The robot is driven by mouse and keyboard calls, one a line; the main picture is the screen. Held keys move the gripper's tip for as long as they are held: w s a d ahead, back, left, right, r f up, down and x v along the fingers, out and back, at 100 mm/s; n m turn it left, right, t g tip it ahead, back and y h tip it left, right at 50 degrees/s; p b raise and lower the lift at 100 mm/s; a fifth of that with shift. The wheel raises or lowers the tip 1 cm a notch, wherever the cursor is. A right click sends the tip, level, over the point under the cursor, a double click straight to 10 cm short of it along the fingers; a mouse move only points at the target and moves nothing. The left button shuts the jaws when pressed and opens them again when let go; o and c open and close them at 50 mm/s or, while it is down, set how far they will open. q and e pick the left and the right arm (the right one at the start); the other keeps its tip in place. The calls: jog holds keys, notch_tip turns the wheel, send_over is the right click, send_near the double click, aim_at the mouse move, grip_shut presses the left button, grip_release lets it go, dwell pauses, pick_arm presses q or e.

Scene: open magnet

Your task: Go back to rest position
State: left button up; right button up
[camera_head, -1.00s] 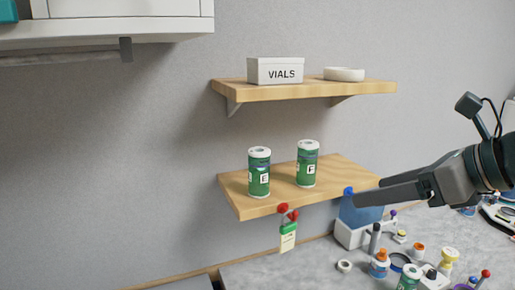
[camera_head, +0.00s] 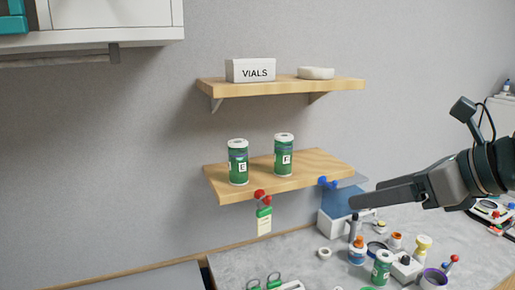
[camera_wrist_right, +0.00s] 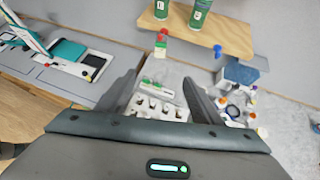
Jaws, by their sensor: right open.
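My right gripper (camera_head: 352,198) comes in from the right in the head view, in front of the lower shelf's right end, above the cluttered counter. In the right wrist view its two fingers (camera_wrist_right: 158,95) are spread apart with nothing between them, over the counter. It touches nothing that I can see. My left gripper is not in view.
Two green canisters (camera_head: 238,162) (camera_head: 284,155) stand on the lower wooden shelf (camera_head: 320,165). Red magnets (camera_head: 262,195) and a tag (camera_head: 264,222) hang at its front edge; a blue magnet (camera_head: 328,182) is near its right end. A VIALS box (camera_head: 250,70) sits above. Bottles crowd the counter (camera_head: 235,268).

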jog(key=w+a+f+m, duration=0.2)
jog(key=a+f+m, duration=0.15)
jog(key=f, duration=0.45)
jog(key=w+a+f+m, duration=0.1)
jog(key=a+f+m, duration=0.2)
jog(key=f+m, duration=0.35)
jog(key=s+f+m+g+h, duration=0.1)
jog(key=s+f+m, duration=0.1)
jog(key=f+m, duration=0.6)
jog(key=s+f+m, duration=0.3)
jog(key=f+m, duration=0.1)
jog(key=f, duration=0.8)
jog(key=s+d+f+m+g+h, duration=0.2)
jog(key=s+d+f+m+h, duration=0.15)
jog(key=s+f+m, duration=0.75)
jog(key=s+d+f+m+g+h, duration=0.2)
jog(key=s+d+f+m, duration=0.2)
jog(key=s+f+m, duration=0.75)
jog(key=s+f+n+g+b, duration=0.3)
jog(key=f+b, duration=0.4)
jog(key=f, duration=2.5)
jog(key=s+d+f+b, duration=0.1)
jog(key=s+f+b, duration=0.1)
jog(key=s+f, duration=0.7)
jog(key=s+d+f+b, duration=0.2)
jog(key=s+f, duration=0.7)
jog(key=f, duration=0.6)
jog(key=shift+s+n+b, duration=0.15)
jog(key=shift+n+b, duration=0.3)
jog(key=shift+b, duration=0.3)
